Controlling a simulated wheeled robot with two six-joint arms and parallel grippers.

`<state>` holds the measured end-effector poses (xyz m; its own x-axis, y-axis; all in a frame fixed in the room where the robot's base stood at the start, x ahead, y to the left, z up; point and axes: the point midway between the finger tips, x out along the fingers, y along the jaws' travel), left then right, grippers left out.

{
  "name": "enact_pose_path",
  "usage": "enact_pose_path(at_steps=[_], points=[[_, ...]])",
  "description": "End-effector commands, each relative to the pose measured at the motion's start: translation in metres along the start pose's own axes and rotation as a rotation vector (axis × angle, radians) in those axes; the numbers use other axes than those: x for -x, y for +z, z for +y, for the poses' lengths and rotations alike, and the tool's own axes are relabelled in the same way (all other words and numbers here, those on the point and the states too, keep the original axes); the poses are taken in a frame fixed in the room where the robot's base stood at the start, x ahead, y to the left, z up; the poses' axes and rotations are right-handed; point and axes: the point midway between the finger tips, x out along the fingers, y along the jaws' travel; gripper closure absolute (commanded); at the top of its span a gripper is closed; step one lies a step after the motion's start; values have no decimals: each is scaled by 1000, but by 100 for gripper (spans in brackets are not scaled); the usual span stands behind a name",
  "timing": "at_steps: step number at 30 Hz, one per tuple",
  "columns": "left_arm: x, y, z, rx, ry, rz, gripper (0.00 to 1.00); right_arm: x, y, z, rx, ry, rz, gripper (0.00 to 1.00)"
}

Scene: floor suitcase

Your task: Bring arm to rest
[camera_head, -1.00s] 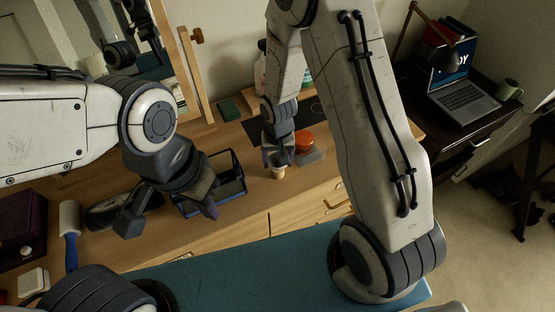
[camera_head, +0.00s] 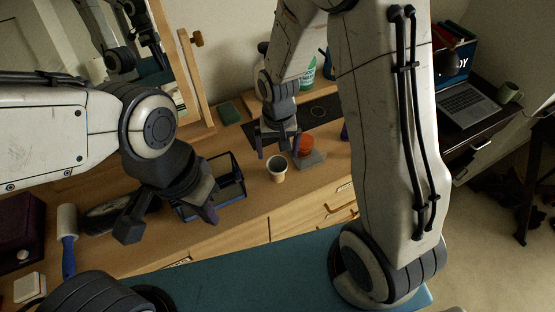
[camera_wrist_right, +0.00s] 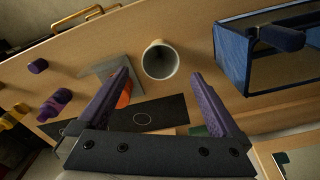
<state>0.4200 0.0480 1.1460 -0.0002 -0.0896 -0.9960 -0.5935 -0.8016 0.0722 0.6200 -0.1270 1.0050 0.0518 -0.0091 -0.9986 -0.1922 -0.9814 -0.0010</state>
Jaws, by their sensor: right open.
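My right gripper (camera_head: 278,146) is open and empty above the dresser top. A light paper cup (camera_head: 277,170) stands upright just in front of it, apart from the fingers. In the right wrist view the cup (camera_wrist_right: 160,60) shows beyond and between the two open purple fingertips (camera_wrist_right: 162,82). My left gripper (camera_head: 165,222) hangs at the left over the dresser's front part, its two fingers spread and nothing visible between them.
A blue-edged open box (camera_head: 228,192) stands between my grippers. An orange round object (camera_head: 305,145) sits on a grey piece (camera_head: 312,160) beside the cup. A lint roller (camera_head: 68,240) and a dark box (camera_head: 22,232) are at left. A mirror frame (camera_head: 195,80) stands behind.

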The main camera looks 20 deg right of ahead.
Motion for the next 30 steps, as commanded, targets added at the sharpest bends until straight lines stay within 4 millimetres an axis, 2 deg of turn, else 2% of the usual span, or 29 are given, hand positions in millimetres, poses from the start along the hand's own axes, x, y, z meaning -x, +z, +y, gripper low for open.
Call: enact_pose_path(at_steps=[3,6,15,18,20,22,26,30], points=[[-3,0,0,0,0,0,100,19,-1,-1,0,-2,5,0],[-4,0,0,0,0,0,100,30,0,0,1,-1,2,0],[-4,0,0,0,0,0,100,37,1,0,3,0,-1,0],[-4,0,0,0,0,0,100,46,9,-8,44,-5,3,0],[-4,0,0,0,0,0,100,58,22,-16,103,-12,3,0],[-4,0,0,0,0,0,100,77,46,-29,203,-25,3,0],[-4,0,0,0,0,0,100,112,105,-45,432,-54,-4,0],[-4,0,0,0,0,0,100,135,161,-46,650,-85,-15,0]])
